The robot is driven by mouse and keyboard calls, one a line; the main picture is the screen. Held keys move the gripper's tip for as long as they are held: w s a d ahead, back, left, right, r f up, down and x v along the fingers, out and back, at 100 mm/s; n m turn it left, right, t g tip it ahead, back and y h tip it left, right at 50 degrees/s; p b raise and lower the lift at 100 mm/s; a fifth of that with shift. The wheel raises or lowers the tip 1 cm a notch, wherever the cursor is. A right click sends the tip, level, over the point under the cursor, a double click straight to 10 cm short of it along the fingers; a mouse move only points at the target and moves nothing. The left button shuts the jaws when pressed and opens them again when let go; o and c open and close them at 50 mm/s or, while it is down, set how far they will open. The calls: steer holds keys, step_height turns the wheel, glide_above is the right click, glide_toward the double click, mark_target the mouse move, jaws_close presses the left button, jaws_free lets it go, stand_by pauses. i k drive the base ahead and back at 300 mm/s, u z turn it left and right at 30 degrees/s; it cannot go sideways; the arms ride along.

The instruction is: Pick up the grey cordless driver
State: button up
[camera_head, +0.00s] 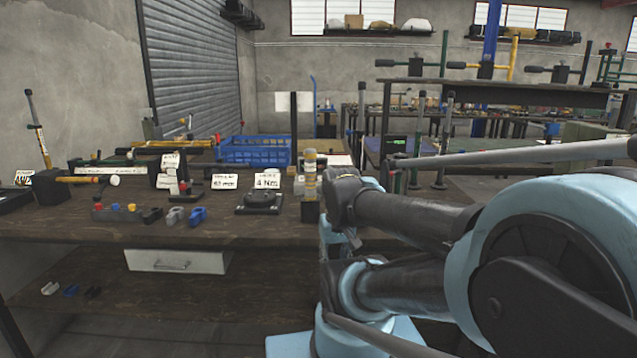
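A small grey tool-shaped piece (175,216) lies near the front edge of the workbench (270,229), between a similar black piece (152,215) and a blue piece (197,216). It is the likeliest grey cordless driver on the bench top, but it is too small to be sure. A pale grey piece (50,288) of similar size lies on the lower shelf at the left. My arm fills the right side, with its links folded to the right of these pieces. I cannot make out my gripper; no fingertips show clearly.
A black base with a "4 Nm" card (267,181) and a bottle-like item (310,178) stand right of the pieces. A blue crate (255,150) is behind. A blue piece (71,290) and a black piece (93,292) share the lower shelf (220,300).

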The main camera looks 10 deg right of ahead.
mark_target(309, 155)
steer(key=z, duration=2.1)
steer(key=k, duration=2)
steer(key=u, duration=1.15)
steer(key=i, duration=0.5)
steer(key=z, duration=0.05)
